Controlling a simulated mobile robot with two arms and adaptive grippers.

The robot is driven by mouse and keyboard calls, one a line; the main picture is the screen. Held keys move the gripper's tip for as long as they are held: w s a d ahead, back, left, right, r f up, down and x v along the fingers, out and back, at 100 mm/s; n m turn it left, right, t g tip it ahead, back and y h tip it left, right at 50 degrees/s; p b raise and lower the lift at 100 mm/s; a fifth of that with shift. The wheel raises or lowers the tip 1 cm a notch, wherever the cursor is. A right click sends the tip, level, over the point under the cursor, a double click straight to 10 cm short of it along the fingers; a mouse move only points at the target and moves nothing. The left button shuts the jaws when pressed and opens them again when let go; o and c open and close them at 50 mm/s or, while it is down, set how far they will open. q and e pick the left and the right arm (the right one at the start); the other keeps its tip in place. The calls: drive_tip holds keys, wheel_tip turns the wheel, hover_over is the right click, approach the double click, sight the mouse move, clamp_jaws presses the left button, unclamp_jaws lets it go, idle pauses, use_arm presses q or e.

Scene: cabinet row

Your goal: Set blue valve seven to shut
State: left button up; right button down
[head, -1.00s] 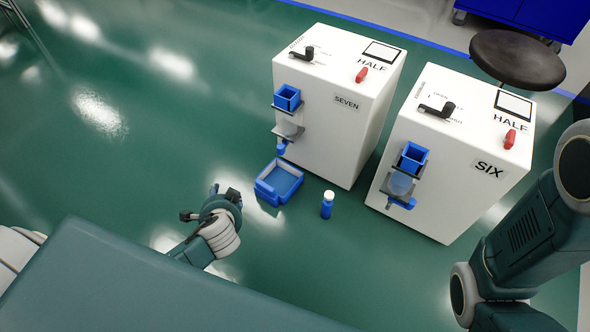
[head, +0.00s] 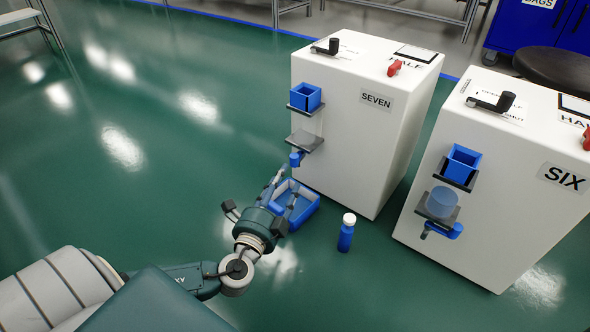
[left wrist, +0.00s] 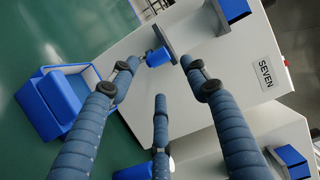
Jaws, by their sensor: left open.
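Blue valve seven (head: 296,158) is a small blue piece under the lower grey shelf on the front of the white cabinet marked SEVEN (head: 340,150). It also shows in the left wrist view (left wrist: 158,57), beyond the fingertips and roughly between the upper two. My left gripper (head: 281,188) is open and empty, just below and left of the valve. In the left wrist view its fingers are spread apart, and I see no clear contact with the valve. Whether the valve stands open or shut is too small to tell. My right gripper is out of view.
A cabinet marked SIX (head: 510,200) stands further right with a similar blue valve (head: 447,231). The green floor at left is clear.

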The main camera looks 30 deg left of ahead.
sight(293, 163)
use_arm(q)
drive_tip(key=b+x, duration=0.1)
drive_tip(key=x, duration=0.2)
drive_tip(key=b+x, duration=0.2)
drive_tip(key=x, duration=0.1)
drive_tip(key=shift+w+f, duration=0.15)
drive_tip(key=shift+f, duration=0.1)
drive_tip(key=shift+x, duration=0.85)
drive_tip(key=shift+a+r, duration=0.1)
drive_tip(key=shift+r, duration=0.05)
drive_tip(key=shift+c, duration=0.2)
clamp_jaws()
